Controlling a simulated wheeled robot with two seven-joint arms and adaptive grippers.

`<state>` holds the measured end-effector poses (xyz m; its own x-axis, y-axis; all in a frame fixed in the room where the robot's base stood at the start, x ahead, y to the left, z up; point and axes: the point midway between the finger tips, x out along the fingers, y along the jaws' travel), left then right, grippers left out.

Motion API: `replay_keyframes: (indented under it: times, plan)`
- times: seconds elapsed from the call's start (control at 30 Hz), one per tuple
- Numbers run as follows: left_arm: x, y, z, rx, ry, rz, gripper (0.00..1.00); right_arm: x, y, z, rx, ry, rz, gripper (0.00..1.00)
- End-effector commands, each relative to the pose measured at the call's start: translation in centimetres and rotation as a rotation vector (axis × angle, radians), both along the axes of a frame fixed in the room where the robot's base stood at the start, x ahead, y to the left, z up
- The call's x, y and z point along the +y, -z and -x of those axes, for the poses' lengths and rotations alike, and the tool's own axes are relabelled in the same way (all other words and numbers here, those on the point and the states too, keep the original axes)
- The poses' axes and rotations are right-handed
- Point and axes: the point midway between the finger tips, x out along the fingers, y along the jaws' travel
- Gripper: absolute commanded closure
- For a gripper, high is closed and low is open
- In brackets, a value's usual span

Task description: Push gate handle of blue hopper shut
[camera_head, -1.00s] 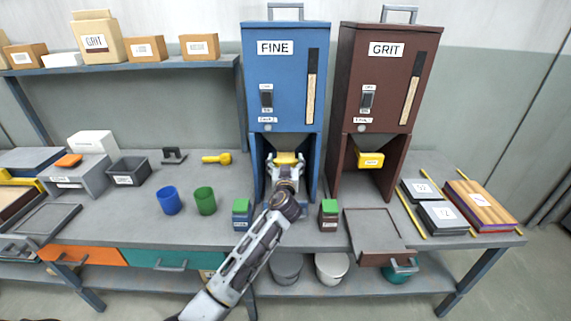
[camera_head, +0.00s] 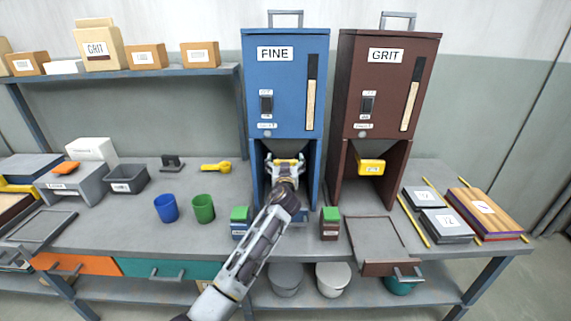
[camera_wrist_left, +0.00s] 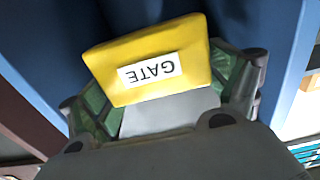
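The blue hopper (camera_head: 284,90), labelled FINE, stands at the back middle of the bench. Its yellow gate handle (camera_wrist_left: 150,65), with a white GATE label, fills much of the left wrist view. It shows as a small yellow strip in the head view, under the hopper body. My left gripper (camera_head: 286,166) is at the handle between the hopper's side panels. In the left wrist view its green-padded fingers (camera_wrist_left: 165,95) lie at both sides of the handle and look closed on it. My right gripper is not in view.
A brown GRIT hopper (camera_head: 384,90) with its own yellow handle (camera_head: 371,166) stands to the right. Small green-topped boxes (camera_head: 240,221) (camera_head: 329,223) flank my left wrist. Blue (camera_head: 166,208) and green (camera_head: 203,208) cups stand left.

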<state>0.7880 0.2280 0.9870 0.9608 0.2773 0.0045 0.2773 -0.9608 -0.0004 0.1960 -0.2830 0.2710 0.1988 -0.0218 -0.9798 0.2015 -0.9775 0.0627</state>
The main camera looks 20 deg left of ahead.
Motion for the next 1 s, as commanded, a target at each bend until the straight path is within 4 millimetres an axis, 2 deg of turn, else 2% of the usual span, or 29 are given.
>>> replay_keyframes:
  times: [0.57,0.77,1.0]
  plan:
    - [-0.2,0.3,0.3,0.004,0.001,0.001,0.00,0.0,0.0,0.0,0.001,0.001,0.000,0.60]
    - [-0.6,0.4,1.4,0.005,0.002,0.002,0.00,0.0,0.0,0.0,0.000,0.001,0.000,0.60]
    - [-1.1,0.3,3.5,0.004,0.002,0.003,0.00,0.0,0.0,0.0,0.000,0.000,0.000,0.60]
